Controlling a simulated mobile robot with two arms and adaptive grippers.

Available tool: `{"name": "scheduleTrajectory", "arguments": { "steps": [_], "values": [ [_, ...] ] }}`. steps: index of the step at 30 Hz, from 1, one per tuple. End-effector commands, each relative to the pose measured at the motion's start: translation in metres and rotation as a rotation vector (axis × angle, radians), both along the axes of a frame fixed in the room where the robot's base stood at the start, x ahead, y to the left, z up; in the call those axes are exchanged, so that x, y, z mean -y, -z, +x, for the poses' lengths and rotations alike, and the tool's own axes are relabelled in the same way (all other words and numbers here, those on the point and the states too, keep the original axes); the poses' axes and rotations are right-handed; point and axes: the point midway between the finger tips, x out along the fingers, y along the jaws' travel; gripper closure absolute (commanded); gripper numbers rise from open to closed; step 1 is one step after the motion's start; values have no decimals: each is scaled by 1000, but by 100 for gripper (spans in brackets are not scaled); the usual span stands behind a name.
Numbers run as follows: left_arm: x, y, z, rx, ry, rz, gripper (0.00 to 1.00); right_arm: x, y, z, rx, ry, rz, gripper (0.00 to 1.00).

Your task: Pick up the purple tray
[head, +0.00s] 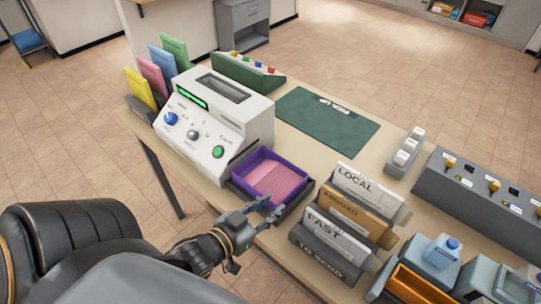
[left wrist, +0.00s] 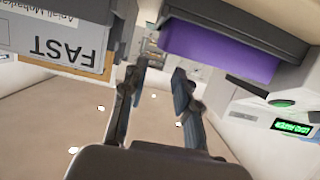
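The purple tray (head: 254,184) sits on the wooden table in the head view, in a dark holder in front of the white machine. Pink material lies inside it. Its purple side also shows at the top of the left wrist view (left wrist: 222,48). My left gripper (head: 262,209) is at the tray's near edge, by the table's front. Its fingers (left wrist: 160,82) are apart in the left wrist view, with nothing between them. I cannot tell whether a finger touches the tray or its holder. My right gripper is not in view.
The white machine (head: 228,115) stands behind and left of the tray. Sorting slots labelled LOCAL, ABROAD and FAST (head: 333,232) stand close on its right. A green mat (head: 327,122) lies behind. A grey switch panel (head: 470,185) is at the right.

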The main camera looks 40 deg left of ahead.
Motion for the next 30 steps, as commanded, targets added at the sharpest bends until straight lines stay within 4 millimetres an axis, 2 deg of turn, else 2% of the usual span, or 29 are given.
{"name": "scheduleTrajectory", "arguments": {
  "steps": [3, 6, 14, 24, 30],
  "values": [
    [2, 4, 22, 3, 1, -1, 70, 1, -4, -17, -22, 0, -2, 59],
    [3, 9, 35, 3, 0, 0, 70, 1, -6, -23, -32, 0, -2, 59],
    [4, 16, 51, 0, 1, 0, 70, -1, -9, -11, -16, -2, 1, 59],
    [8, 32, 91, 0, 0, -1, 70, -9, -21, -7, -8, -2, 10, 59],
    [9, 35, 96, -1, 1, -1, 70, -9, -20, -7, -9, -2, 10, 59]
  ]
}}
